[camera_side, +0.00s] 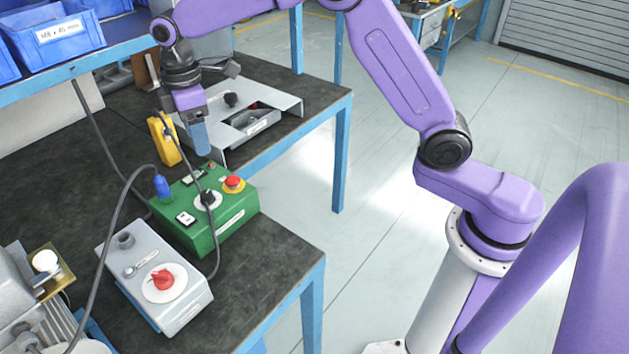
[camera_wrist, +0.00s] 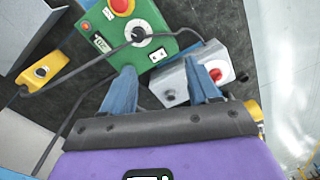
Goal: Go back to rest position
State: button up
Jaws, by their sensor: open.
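My gripper (camera_side: 197,138) hangs from my purple arm above the dark bench, near the back edge of the green control box. In the wrist view its two blue fingers (camera_wrist: 162,92) are spread apart with nothing between them. The green control box (camera_side: 222,224) has a red button, a white dial and a blue plug with a cable. It also shows in the wrist view (camera_wrist: 165,18). The grey box (camera_side: 188,309) with a red knob stands in front of it and shows in the wrist view (camera_wrist: 178,77).
A yellow device (camera_side: 165,141) stands just left of my gripper. A grey metal tray (camera_side: 278,92) lies behind it on the bench (camera_side: 60,185). Blue bins (camera_side: 55,40) sit on a shelf at upper left. A loose cable (camera_side: 112,225) arches over the boxes. Open floor lies to the right.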

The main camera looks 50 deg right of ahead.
jog(key=s+d+r, duration=0.1)
jog(key=s+d, duration=0.1)
jog(key=s, duration=0.8)
jog(key=s+d+r, duration=0.2)
jog(key=s, duration=0.7)
jog(key=s+d+f, duration=0.2)
jog(key=s+d, duration=0.3)
jog(key=s, duration=0.3)
jog(key=s+d+f+m, duration=0.1)
jog(key=s+d, duration=0.5)
jog(key=s, duration=0.3)
jog(key=shift+s+f, duration=0.3)
jog(key=shift+f, duration=0.05)
jog(key=shift+o, duration=0.3)
